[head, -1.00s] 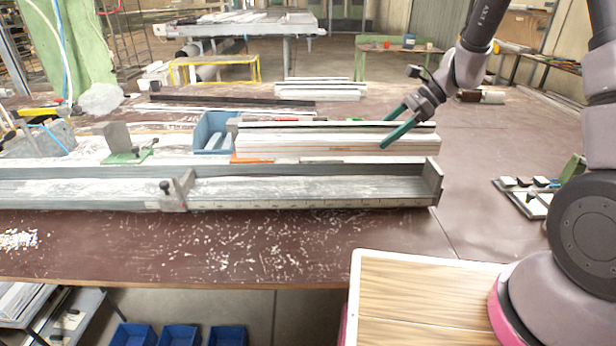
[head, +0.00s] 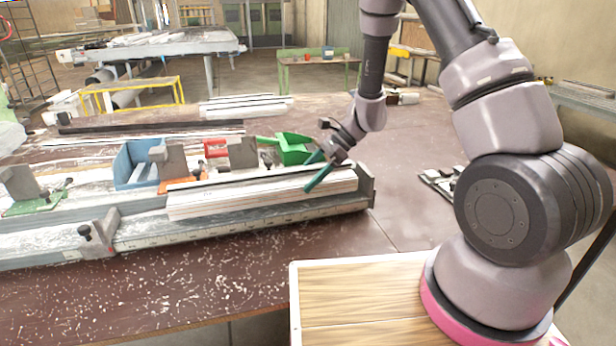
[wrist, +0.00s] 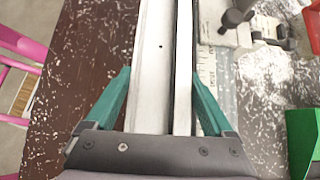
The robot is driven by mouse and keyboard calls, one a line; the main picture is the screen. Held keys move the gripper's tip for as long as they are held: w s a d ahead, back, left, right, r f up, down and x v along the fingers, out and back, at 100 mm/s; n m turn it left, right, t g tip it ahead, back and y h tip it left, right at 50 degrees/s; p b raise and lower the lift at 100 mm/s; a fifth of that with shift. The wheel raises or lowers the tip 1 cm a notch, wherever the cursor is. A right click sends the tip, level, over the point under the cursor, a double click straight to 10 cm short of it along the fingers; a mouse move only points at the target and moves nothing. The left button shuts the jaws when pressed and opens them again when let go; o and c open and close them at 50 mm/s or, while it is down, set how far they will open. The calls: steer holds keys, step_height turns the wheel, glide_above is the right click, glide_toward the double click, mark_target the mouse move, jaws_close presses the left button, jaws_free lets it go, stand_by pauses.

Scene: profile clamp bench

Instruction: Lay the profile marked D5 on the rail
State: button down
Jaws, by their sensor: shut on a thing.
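A long pale profile (head: 250,194) with dark lines along it lies across my gripper (head: 315,172), which is shut on it near its right end. In the head view the profile is over the grey rail (head: 225,228), roughly along it, hiding much of its channel. I cannot tell whether it touches the rail. In the wrist view the teal fingers of my gripper (wrist: 160,108) stand on either side of the white profile (wrist: 155,55), which has a small dark hole and a dark groove. No D5 mark is legible.
An end plate (head: 367,186) closes the rail's right end; a stop with a knob (head: 103,236) stands on its left part. Shavings litter the bench front; the right bench is mostly clear.

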steer(key=shift+f, duration=0.55)
jaws_free()
